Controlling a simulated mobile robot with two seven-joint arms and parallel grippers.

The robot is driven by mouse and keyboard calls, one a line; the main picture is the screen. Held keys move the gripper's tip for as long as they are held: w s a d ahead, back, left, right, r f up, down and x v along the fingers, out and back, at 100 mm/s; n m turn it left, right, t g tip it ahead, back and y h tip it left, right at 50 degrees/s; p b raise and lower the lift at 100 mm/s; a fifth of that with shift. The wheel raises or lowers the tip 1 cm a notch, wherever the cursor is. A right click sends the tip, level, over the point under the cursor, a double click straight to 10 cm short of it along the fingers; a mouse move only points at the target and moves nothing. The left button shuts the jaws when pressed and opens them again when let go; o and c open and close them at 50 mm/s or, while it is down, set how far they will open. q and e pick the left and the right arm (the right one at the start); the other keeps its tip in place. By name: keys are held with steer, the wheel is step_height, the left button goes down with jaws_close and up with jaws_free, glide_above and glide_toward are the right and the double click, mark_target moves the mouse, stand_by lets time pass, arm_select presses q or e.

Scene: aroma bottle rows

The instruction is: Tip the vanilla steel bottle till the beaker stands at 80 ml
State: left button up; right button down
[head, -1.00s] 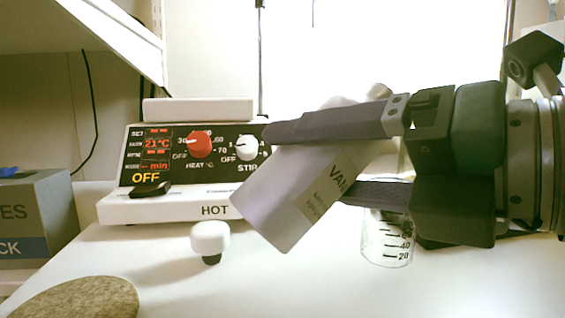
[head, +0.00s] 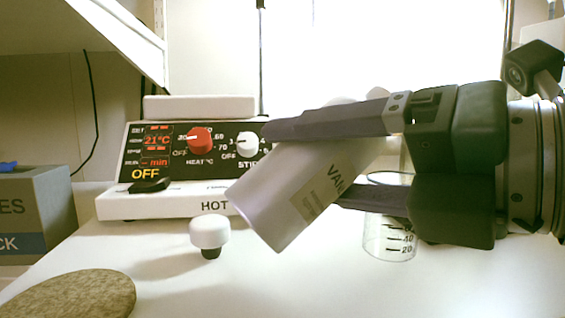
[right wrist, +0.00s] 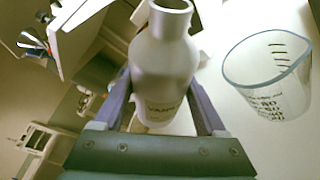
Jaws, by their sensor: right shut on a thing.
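The vanilla steel bottle (head: 285,210) is a pale cylinder with a "VAN…" label, tilted with its base at lower left and its upper end to the right. My right gripper (head: 305,168) is shut around it and holds it above the table; the fingers hide part of it. In the right wrist view the bottle (right wrist: 165,65) shows an open, uncapped neck. The clear beaker (head: 388,242) stands on the table behind and below the gripper, which hides part of it. In the right wrist view the beaker (right wrist: 285,95) stands right of the bottle; I see no clear liquid level. My left gripper is not in view.
A white stopper (head: 209,234) with a dark plug stands on the table. A hotplate (head: 150,207) reading 21°C and OFF is behind it. A grey box (head: 40,210) is at the left, a round cork mat (head: 75,294) at front left. The front middle table is clear.

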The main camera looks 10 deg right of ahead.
steer(key=shift+f, duration=0.15)
steer(key=shift+a+f+m+y+b, duration=0.3)
steer(key=shift+m+b, duration=0.4)
steer(key=shift+s+r+m+y, duration=0.1)
steer(key=shift+r+m+y, duration=0.1)
steer(key=shift+m+y, duration=0.15)
steer(key=shift+a+r+m+t, duration=0.15)
steer(key=shift+m+t, duration=0.15)
steer(key=shift+m, duration=0.15)
steer(key=shift+r+m+p, duration=0.3)
steer(key=shift+r+m, duration=0.05)
steer(key=shift+m, duration=0.05)
steer(key=shift+p, duration=0.3)
steer(key=shift+f, duration=0.15)
